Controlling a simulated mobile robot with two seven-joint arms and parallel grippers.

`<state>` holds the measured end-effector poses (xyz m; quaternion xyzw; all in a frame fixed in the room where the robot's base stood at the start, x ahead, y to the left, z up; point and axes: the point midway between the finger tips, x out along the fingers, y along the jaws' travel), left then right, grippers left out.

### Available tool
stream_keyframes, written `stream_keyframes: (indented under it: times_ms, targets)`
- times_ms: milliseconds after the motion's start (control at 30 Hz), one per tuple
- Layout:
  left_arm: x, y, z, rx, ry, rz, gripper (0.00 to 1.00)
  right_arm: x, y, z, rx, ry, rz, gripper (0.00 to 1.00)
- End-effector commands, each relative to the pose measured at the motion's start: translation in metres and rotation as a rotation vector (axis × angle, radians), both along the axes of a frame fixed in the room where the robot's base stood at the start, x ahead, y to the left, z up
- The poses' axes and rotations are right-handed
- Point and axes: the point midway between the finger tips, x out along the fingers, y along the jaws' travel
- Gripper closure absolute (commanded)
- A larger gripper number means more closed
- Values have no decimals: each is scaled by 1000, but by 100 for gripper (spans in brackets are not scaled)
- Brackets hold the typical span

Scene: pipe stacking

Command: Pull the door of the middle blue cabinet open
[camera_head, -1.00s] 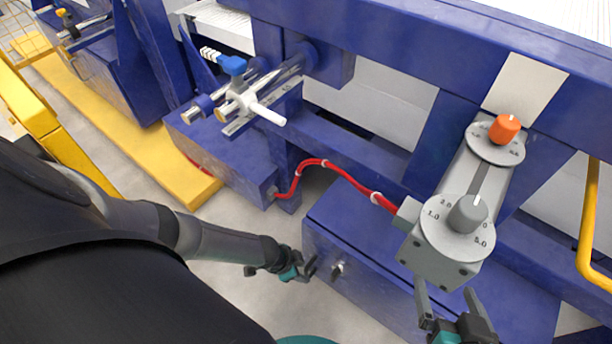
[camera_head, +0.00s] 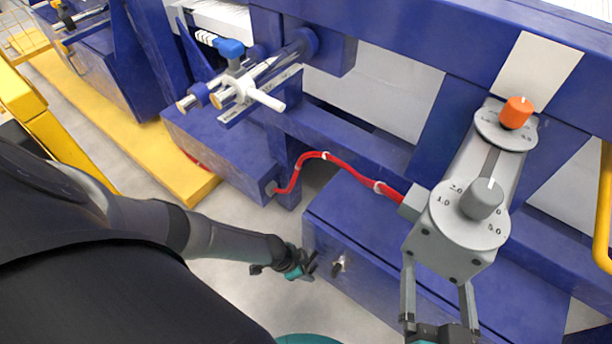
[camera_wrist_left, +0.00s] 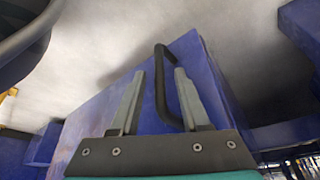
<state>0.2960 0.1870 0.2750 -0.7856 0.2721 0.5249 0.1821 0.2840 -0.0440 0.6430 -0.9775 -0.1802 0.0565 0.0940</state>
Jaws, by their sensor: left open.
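The middle blue cabinet (camera_head: 345,215) stands low at the centre of the head view. Its front door (camera_head: 365,290) looks shut, with a small dark handle (camera_head: 341,263) near its left end. My left gripper (camera_head: 312,264) is open just left of the handle. In the left wrist view, the dark bar handle (camera_wrist_left: 161,85) shows in the gap between the spread fingers of my left gripper (camera_wrist_left: 158,80); whether they touch it I cannot tell.
A grey box with two dials (camera_head: 470,225) stands above the cabinet's right part. A red cable (camera_head: 330,157) runs from it to another blue cabinet (camera_head: 220,150) at left. A yellow rail (camera_head: 605,215) is at right. Pale floor (camera_head: 240,290) lies free before the cabinet.

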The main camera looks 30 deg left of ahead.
Motion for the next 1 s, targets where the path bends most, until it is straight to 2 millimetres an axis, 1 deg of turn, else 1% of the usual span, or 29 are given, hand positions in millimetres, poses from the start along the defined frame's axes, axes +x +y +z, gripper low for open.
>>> stream_keyframes:
  times_ms: [367,400,800,1000]
  targets:
    - [1,-1,-1,0,0,0,54,-1,1,2,12,-18,-2,5]
    - [1,-1,-1,0,0,0,55,-1,1,2,12,-18,-2,5]
    - [0,-1,-1,0,0,0,100,-1,1,1,12,-17,-2,5]
    - [0,-1,-1,0,0,0,100,-1,1,1,12,-16,-1,5]
